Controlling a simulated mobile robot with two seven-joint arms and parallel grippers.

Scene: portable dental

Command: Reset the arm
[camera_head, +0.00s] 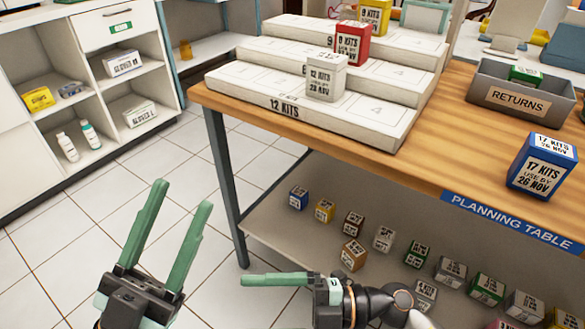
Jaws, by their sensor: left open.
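My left gripper (181,197) is at the lower left, above the tiled floor. Its two green fingers point up and stand apart, with nothing between them. My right gripper (245,280) is at the bottom middle, beside the planning table (455,130). Its green finger points left, and I see no object at it. Only one finger shows clearly, so its opening cannot be told. Both grippers are clear of the kit boxes.
The table holds a white stepped stand (250,95), a grey returns bin (485,95) and a blue box (543,165). Several small boxes sit on its lower shelf (290,235). White shelves (90,90) stand at the left. Floor between is free.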

